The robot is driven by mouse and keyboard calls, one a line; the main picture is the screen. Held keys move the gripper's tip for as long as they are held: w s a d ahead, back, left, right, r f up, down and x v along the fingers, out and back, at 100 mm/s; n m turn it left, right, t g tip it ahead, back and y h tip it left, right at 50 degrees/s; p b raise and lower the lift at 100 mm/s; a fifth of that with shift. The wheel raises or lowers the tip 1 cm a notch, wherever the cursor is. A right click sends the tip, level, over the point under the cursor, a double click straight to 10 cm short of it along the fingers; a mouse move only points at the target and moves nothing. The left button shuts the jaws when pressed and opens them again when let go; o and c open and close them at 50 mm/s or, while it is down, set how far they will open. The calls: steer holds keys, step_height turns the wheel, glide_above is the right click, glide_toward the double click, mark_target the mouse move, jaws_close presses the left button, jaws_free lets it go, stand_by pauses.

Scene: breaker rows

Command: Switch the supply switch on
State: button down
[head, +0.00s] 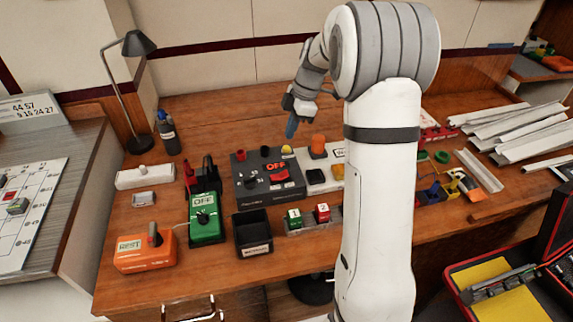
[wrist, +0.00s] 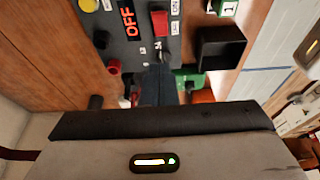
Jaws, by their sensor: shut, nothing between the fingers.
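A dark grey supply box (head: 263,196) stands mid-table in the head view, with a lit display (head: 276,166) reading OFF in orange-red. A red rocker switch (head: 280,176) sits just below the display. In the wrist view the display (wrist: 128,20) and the red switch (wrist: 159,22) lie side by side at the top, with small white labels beside the switch. My gripper (head: 291,128) is above and behind the box, pointing down, apart from it. In the wrist view its dark fingers (wrist: 158,82) are together and empty, and hide part of the box.
A green meter (head: 206,230) marked OFF and an orange box (head: 145,252) stand to the left. An open black bin (head: 253,234) is in front. An orange button (head: 317,145) stands right of the supply box. My arm hides the table's middle right.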

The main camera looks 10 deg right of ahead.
steer(key=shift+a, duration=0.1)
steer(key=p, duration=0.1)
glide_above(283, 174)
steer(key=x, duration=0.3)
steer(key=d+x, duration=0.1)
steer(key=x, duration=0.2)
steer(key=d+x, duration=0.1)
steer(key=x, duration=0.2)
steer(key=shift+s+a+f, duration=0.1)
steer(key=shift+a+f, duration=0.05)
steer(key=shift+f, duration=0.45)
steer(key=shift+d+f+p, duration=0.25)
steer(key=shift+d+f, duration=0.3)
steer(key=shift+f, duration=0.25)
steer(key=shift+d+f+p, duration=0.2)
steer(key=shift+d+f, duration=0.3)
steer(key=shift+f, duration=0.35)
